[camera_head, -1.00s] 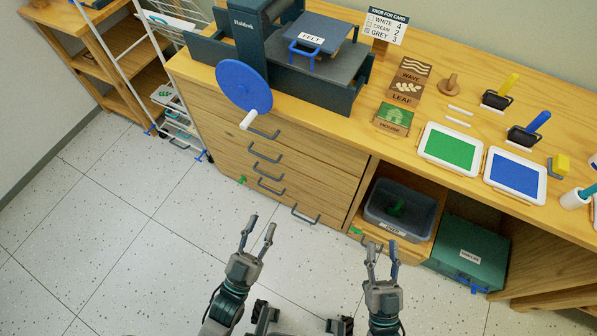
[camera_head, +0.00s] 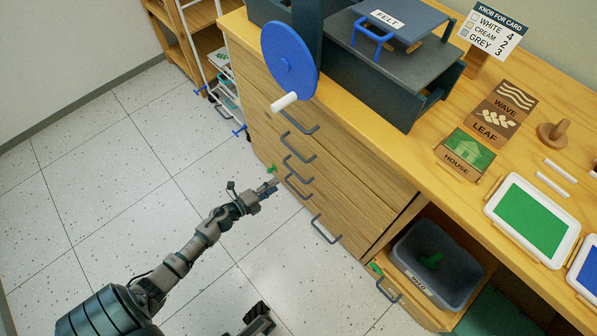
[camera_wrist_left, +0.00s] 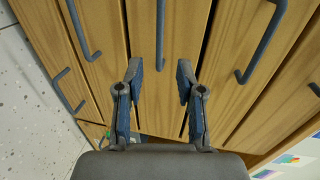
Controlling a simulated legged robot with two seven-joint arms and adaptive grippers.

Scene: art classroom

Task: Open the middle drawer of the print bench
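The print bench (camera_head: 340,150) has a stack of wooden drawers with dark bar handles, all apparently shut. The middle drawer's handle (camera_head: 299,174) is third from the top. My left gripper (camera_head: 268,188) is stretched out close to the drawer fronts, by the middle and lower handles. In the left wrist view the left gripper (camera_wrist_left: 160,78) is open and empty, its two fingers pointing at the drawer fronts. One handle (camera_wrist_left: 160,35), which looks like the middle one, lies ahead, between the lines of the fingers. I see no contact.
Neighbouring handles (camera_wrist_left: 262,42) lie close on both sides. A blue crank wheel (camera_head: 290,60) with a white grip overhangs the upper drawers. A small green piece (camera_head: 271,169) shows by the bench's left edge. A grey bin (camera_head: 436,262) sits right of the drawers. The floor in front is clear.

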